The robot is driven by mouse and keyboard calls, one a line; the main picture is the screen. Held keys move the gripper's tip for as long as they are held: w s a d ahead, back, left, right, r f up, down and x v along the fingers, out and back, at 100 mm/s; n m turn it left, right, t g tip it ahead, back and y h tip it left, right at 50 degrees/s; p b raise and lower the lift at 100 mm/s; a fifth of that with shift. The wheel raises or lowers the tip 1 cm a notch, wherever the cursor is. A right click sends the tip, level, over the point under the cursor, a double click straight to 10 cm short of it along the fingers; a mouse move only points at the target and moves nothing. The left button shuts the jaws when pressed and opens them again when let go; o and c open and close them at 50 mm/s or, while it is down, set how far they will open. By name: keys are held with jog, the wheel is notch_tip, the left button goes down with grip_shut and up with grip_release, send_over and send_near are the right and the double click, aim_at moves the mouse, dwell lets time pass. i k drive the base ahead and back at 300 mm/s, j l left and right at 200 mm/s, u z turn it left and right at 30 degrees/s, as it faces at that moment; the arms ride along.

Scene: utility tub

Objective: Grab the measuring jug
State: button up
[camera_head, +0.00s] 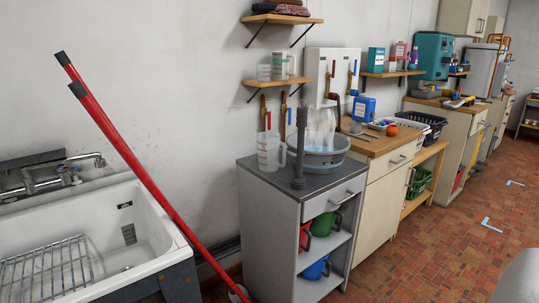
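A clear measuring jug (269,155) with a handle on its right side stands upright on the dark top of the grey cabinet (257,171), near its left end. A second, smaller jug-like vessel (280,66) with faint markings stands on the lower wall shelf above; I cannot tell if it is also a measuring jug. My gripper is not in view.
Red poles (122,146) lean across the white sink (150,215) at left. Tiled floor (440,235) is open at right.

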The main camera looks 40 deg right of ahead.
aim_at(268, 144)
jog(key=i+l+z, duration=0.15)
jog(key=i+l, duration=0.4)
jog(key=l, duration=0.2)
jog(key=i+l+z, duration=0.1)
jog(key=i+l, duration=0.45)
jog(key=l, duration=0.15)
jog(key=i+j, duration=0.35)
jog(key=i, duration=0.1)
